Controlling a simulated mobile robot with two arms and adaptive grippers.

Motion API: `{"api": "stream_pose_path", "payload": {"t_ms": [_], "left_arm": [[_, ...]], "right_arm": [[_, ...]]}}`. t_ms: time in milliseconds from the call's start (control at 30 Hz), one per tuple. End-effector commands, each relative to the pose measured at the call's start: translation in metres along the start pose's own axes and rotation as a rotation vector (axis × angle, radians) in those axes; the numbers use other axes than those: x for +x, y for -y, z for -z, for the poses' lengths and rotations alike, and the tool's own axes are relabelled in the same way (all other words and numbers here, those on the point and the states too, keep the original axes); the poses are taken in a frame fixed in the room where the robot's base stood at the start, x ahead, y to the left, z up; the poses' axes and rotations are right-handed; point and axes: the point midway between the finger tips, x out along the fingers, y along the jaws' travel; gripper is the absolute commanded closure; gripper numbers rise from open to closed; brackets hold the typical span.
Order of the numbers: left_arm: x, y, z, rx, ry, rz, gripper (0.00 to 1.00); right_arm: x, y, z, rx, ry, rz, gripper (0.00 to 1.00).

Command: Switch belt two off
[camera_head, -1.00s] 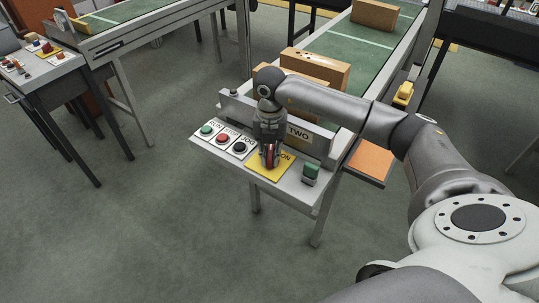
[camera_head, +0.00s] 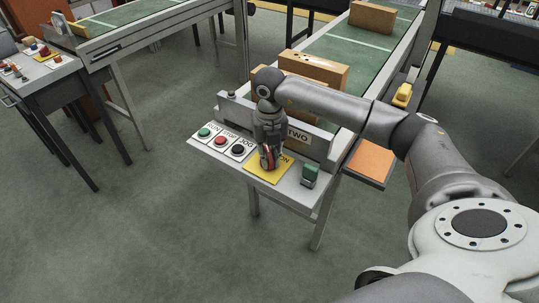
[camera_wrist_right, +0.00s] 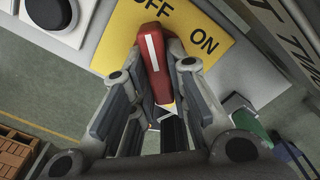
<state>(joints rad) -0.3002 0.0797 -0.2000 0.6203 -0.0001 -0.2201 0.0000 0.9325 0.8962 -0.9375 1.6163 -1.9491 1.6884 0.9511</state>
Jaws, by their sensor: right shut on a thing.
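The belt two control panel (camera_head: 286,186) carries a yellow plate (camera_head: 257,175) with a red rotary handle, beside a TWO sign (camera_head: 302,137). In the right wrist view the red handle (camera_wrist_right: 156,66) has a white stripe that points up towards the partly cut-off OFF word. The ON word (camera_wrist_right: 207,44) is to its right. My right gripper (camera_head: 267,164) reaches down from above and is shut on the red handle, with a finger at each side. The fingers hide much of the handle in the head view. My left gripper is not in view.
Green (camera_head: 204,132), red (camera_head: 222,141) and black (camera_head: 238,149) push buttons sit left of the yellow plate. A green switch (camera_head: 309,173) stands to its right. Cardboard boxes (camera_head: 327,74) lie on the belt (camera_head: 340,40) behind. The floor in front is clear.

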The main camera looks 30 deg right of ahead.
Motion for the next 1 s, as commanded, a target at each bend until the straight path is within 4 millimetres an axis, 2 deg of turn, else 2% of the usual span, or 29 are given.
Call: {"api": "stream_pose_path", "payload": {"t_ms": [33,67,233,500,633,767,1000], "left_arm": [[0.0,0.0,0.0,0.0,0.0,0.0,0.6],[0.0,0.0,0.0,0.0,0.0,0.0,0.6],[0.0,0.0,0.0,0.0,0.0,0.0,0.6],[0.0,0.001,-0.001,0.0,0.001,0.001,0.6],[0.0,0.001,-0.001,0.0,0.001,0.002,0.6],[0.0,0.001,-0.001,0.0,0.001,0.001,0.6],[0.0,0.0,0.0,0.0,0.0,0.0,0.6]], "right_arm": [[-0.001,0.0,-0.001,-0.003,0.003,-0.001,1.0],[-0.001,0.0,-0.001,-0.003,0.003,-0.001,0.83],[-0.001,0.0,-0.001,-0.002,0.002,-0.001,0.62],[-0.001,0.0,0.0,-0.001,0.001,0.0,0.62],[-0.008,0.0,-0.001,-0.001,0.003,-0.001,0.62],[-0.028,0.0,-0.001,-0.001,0.005,-0.002,0.62],[-0.08,-0.001,-0.001,-0.001,0.005,-0.003,0.62]]}}
